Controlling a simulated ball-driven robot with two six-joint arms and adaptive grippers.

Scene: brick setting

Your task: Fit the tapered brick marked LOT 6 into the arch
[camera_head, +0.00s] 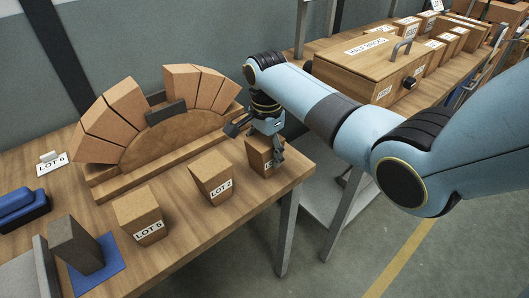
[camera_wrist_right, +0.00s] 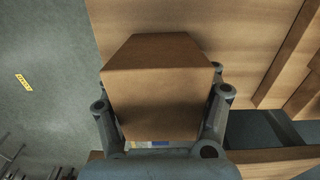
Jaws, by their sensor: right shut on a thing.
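My right gripper (camera_head: 262,143) is shut on a tapered tan brick (camera_head: 258,158) at the table's right end; its white label is partly covered and I cannot read the number. In the right wrist view the brick (camera_wrist_right: 160,85) sits between the fingers of the gripper (camera_wrist_right: 160,118). I cannot tell whether it touches the table. The arch of tan bricks (camera_head: 125,105) rests on a curved wooden form (camera_head: 165,145), with a gap near its top. A dark grey piece (camera_head: 165,112) lies at the gap. A card reading LOT 6 (camera_head: 51,168) stands at the far left. My left gripper is not in view.
Bricks marked LOT 2 (camera_head: 212,178) and LOT 5 (camera_head: 139,214) stand along the table's front. A grey block (camera_head: 75,245) on a blue mat (camera_head: 108,262) and a blue-handled tool (camera_head: 20,208) are at left. A wooden box (camera_head: 352,65) is on the back bench.

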